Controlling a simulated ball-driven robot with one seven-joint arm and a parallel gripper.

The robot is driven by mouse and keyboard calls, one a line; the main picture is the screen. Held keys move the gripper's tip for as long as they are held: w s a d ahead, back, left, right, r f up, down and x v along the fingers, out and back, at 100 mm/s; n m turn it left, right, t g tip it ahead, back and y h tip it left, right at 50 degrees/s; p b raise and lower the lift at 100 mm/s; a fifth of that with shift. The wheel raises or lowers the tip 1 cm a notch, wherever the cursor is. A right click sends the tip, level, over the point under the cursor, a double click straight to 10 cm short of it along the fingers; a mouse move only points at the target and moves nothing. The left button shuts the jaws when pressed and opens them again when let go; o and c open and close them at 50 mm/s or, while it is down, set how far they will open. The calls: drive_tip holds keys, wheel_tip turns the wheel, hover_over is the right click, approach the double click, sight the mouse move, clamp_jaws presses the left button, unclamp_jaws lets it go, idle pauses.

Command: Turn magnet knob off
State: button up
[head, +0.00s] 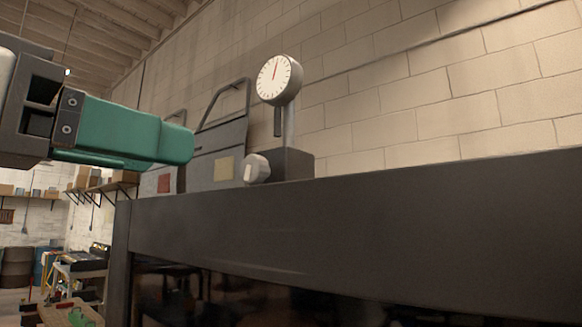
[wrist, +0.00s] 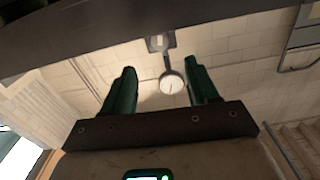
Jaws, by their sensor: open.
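The light grey magnet knob (head: 257,169) sits on the left face of the dark magnetic base (head: 295,165), which stands on a dark frame beam. A post on the base carries a round white dial gauge (head: 279,79) with a red needle. My gripper (head: 188,147) has green fingers and hangs in the air left of the knob, apart from it. In the wrist view the two fingers (wrist: 160,67) are spread with nothing held. The knob (wrist: 157,43) shows beyond and between the fingertips, and the dial (wrist: 171,82) shows between the fingers.
The dark frame beam (head: 400,215) runs across the front under the base. Grey cases with handles (head: 216,150) stand behind my gripper, left of the base. A block wall (head: 430,90) rises behind. The space between fingertips and knob looks clear.

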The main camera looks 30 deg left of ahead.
sight(249, 171)
drive_tip(key=w+p, duration=0.1)
drive_tip(key=w, duration=0.2)
drive_tip(key=w+p, duration=0.1)
drive_tip(key=w, duration=0.2)
drive_tip(key=w+p, duration=0.1)
drive_tip(key=w, duration=0.2)
drive_tip(key=shift+d+r, duration=0.15)
drive_tip(key=shift+d, duration=0.2)
drive_tip(key=shift+w, duration=0.8)
